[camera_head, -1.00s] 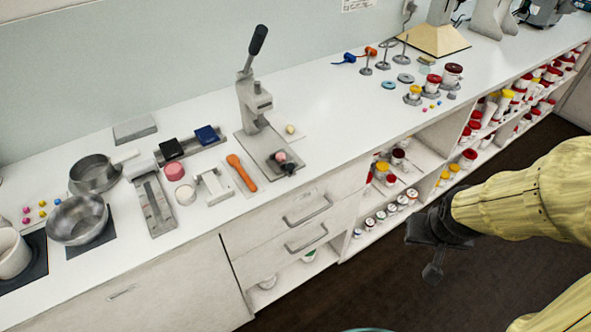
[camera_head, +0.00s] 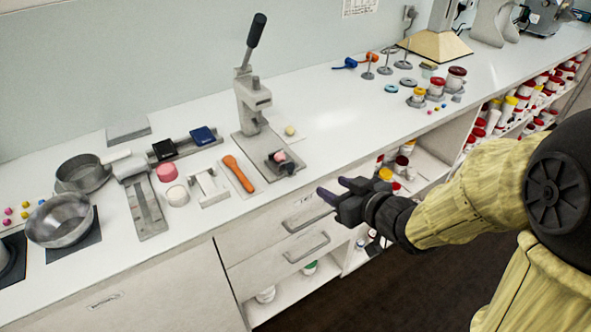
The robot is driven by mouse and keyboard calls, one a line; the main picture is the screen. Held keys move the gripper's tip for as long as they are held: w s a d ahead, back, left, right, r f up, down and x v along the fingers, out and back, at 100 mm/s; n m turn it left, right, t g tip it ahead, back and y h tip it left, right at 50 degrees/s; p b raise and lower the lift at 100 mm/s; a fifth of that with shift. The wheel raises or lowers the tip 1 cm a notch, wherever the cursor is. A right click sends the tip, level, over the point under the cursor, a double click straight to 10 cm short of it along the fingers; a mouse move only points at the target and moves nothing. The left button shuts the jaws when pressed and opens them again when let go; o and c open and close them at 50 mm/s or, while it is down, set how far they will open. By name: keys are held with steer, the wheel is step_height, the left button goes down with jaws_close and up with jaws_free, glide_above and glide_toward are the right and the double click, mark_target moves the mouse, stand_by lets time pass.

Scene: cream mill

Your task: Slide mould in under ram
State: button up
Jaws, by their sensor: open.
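The press (camera_head: 252,103) stands on the counter, with its black-handled lever raised up and its grey base plate reaching toward the counter's front. A small dark mould (camera_head: 283,166) with a pinkish piece in it sits on the front part of that base plate, forward of the ram column. Whether it is under the ram is hard to tell; it appears in front of it. My gripper (camera_head: 338,189) is open and empty, in front of the counter's edge, right of and lower in the picture than the mould. Its two dark fingers point left.
A small yellowish ball (camera_head: 290,131) lies right of the column. Weights and jars (camera_head: 435,86) stand farther right. Drawer handles (camera_head: 306,215) stick out below the counter.

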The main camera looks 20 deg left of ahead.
mark_target(292, 167)
steer(key=x, duration=1.7)
steer(key=shift+w+a+f, duration=0.1)
steer(key=shift+f, duration=0.1)
jaws_close()
